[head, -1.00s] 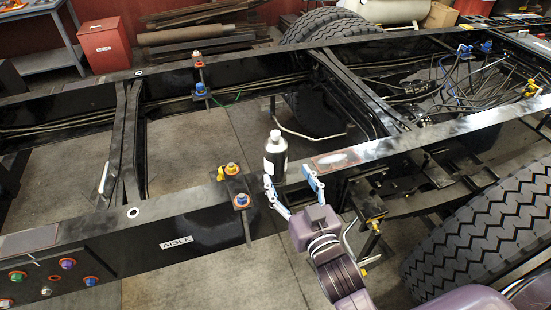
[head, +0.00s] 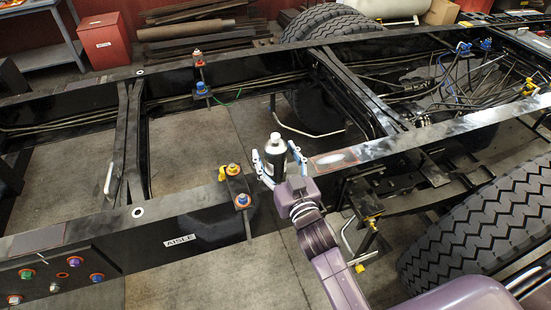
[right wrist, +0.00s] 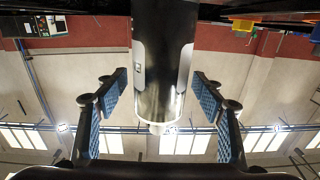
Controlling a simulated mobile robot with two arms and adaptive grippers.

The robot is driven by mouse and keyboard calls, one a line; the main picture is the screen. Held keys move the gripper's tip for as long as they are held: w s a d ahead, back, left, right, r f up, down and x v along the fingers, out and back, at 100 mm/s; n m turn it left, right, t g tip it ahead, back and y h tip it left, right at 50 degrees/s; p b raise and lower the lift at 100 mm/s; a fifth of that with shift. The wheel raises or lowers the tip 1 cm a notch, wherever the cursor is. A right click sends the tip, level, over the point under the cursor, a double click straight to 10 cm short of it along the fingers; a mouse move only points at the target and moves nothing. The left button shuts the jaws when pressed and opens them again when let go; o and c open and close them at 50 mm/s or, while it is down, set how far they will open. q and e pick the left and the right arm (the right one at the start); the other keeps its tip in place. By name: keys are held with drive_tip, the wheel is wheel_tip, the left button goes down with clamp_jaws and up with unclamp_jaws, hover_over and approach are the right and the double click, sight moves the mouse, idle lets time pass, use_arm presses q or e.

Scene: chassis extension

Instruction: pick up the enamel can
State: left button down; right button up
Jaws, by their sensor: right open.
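The enamel can (head: 275,148) is a dark cylinder with a pale label and a silver top. It stands upright on the near chassis rail (head: 330,161). My right gripper (head: 277,158) is open, with one finger on each side of the can in the head view. In the right wrist view the can (right wrist: 163,60) is between the two blue-padded fingers of the gripper (right wrist: 160,100), with gaps on both sides. The gripper is not closed on it. My left gripper is not in view.
Bolts with orange and blue parts (head: 238,185) stick up from the rail just left of the can. A large tyre (head: 480,220) is at the right. A far rail (head: 100,80) runs behind. Open floor (head: 200,140) shows between the rails.

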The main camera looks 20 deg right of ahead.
drive_tip(key=shift+c, duration=0.4)
drive_tip(key=c, duration=1.3)
drive_tip(key=shift+r, duration=0.15)
drive_tip(key=c, duration=0.3)
